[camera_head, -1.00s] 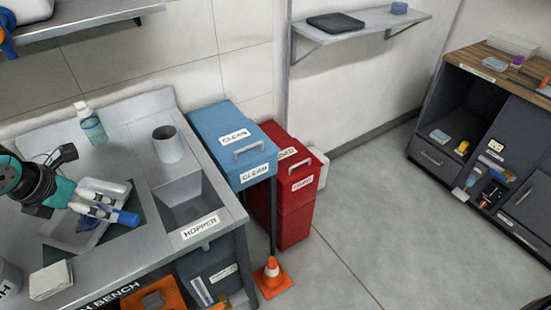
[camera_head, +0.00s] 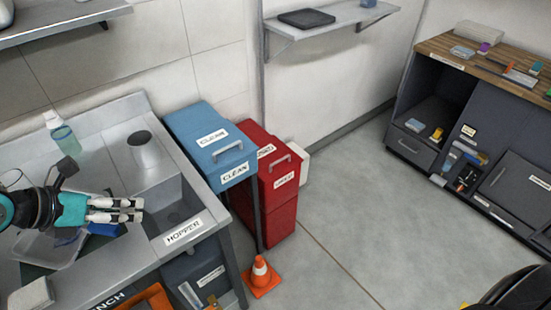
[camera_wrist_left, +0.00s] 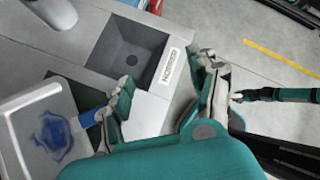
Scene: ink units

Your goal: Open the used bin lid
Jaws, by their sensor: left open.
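The red used bin (camera_head: 272,215) stands on the floor behind the bench's right end, right of the blue clean bin (camera_head: 212,138). Its red lid (camera_head: 252,135) is down, with a pale handle (camera_head: 281,160) near the front; the blue bin hides part of its left side. My left gripper (camera_head: 138,210) is over the bench at the left, apart from both bins. Its fingers are spread and empty in the left wrist view (camera_wrist_left: 166,84). A teal and black arm part with a pale tip, perhaps my right gripper (camera_wrist_left: 240,97), shows at that view's right.
The hopper (camera_head: 180,212) is sunk in the bench beside my left gripper. A grey cup (camera_head: 145,152) and a bottle (camera_head: 63,135) stand on the bench. An orange cone (camera_head: 261,277) stands on the floor before the bins. Open floor lies to the right.

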